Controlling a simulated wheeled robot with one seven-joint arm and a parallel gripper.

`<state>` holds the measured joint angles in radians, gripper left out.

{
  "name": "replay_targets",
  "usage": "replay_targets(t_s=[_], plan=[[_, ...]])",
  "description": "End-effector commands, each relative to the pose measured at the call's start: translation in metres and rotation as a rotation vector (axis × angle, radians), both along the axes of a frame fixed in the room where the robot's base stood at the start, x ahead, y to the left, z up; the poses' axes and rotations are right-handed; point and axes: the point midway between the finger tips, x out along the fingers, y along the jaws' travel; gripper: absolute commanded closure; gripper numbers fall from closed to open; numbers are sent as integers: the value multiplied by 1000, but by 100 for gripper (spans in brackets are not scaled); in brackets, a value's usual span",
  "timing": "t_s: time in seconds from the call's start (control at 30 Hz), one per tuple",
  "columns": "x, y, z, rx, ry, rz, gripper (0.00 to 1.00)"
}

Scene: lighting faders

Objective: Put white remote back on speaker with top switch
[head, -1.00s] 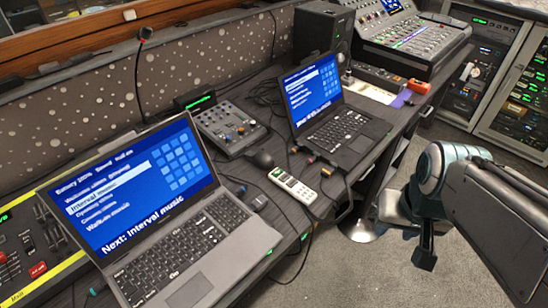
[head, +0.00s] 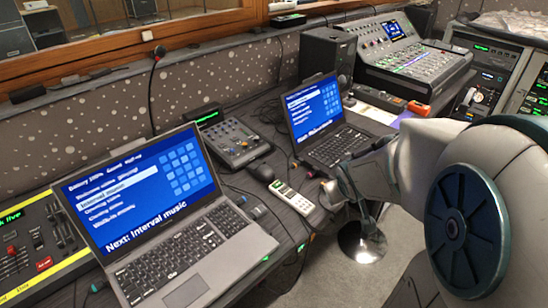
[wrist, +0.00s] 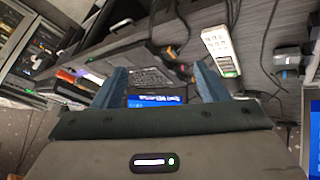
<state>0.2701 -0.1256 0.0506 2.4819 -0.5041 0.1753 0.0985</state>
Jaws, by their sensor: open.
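The white remote (head: 293,197) lies flat on the dark desk between the two laptops. It also shows in the wrist view (wrist: 221,50), to the right of my fingers. My gripper (head: 343,190) is just right of the remote in the head view, near the desk edge, and partly hidden by my arm. In the wrist view, the two blue-grey fingers (wrist: 161,68) are apart with nothing between them. A black speaker (head: 327,52) stands upright farther back, behind the right laptop, its top visible. I cannot make out a switch on it.
The left laptop (head: 160,190) and right laptop (head: 318,120) stand open. A large console (head: 412,65) is right of the speaker. A shiny round base (head: 362,241) stands on the floor.

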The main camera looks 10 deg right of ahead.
Motion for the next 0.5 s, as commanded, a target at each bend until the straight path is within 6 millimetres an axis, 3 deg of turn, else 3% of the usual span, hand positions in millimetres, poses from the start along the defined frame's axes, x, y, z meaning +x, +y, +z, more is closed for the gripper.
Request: replay_targets(t_s=[0.1, 0.23, 0.37, 0.5], plan=[[30, -15, -27, -8, -80, 109, 33], [52, -15, -53, 41, -174, 254, 33], [60, -5, -77, 150, -268, 397, 33], [57, 11, -92, 297, -363, 519, 33]])
